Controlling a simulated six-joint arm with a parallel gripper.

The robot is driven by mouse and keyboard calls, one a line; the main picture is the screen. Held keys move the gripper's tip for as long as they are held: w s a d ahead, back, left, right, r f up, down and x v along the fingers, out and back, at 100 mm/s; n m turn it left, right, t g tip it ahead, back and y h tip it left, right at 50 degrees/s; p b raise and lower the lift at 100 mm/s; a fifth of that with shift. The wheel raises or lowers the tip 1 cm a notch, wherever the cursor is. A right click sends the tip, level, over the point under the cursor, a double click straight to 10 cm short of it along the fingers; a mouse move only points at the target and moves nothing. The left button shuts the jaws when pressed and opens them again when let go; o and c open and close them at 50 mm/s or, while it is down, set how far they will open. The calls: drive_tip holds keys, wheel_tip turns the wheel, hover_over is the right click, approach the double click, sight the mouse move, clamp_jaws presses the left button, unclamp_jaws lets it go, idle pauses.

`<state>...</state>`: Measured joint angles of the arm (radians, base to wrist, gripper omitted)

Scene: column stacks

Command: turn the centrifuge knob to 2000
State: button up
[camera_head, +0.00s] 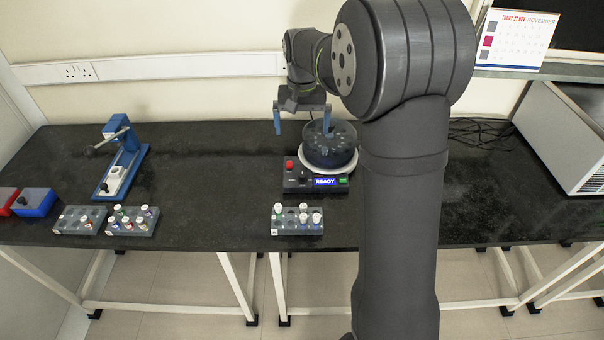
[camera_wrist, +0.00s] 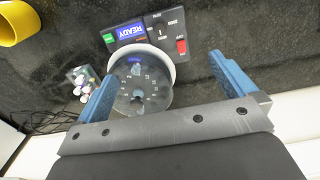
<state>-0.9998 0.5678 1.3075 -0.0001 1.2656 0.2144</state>
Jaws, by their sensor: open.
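The centrifuge (camera_head: 328,148) is a dark, round, see-through-topped drum on a white ring, standing on the black bench; it also shows in the wrist view (camera_wrist: 140,88). Its control panel (camera_head: 316,185) faces the front, with a blue display reading READY, a red switch on the left and a green button on the right. The small dark knob (camera_wrist: 160,31) sits between the display and the red switch, with tiny number labels around it. Its pointer setting is too small to tell. My gripper (camera_head: 302,120) is open and empty, its blue fingers above the centrifuge, apart from the knob.
A tube rack (camera_head: 297,227) stands in front of the panel. Two more racks (camera_head: 80,226) (camera_head: 132,226), a blue stand (camera_head: 122,165) and red and blue boxes (camera_head: 35,204) are at left. A yellow container (camera_wrist: 18,22) shows in the wrist view. Cables lie behind right.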

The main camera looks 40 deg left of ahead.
drive_tip(key=shift+r, duration=0.85)
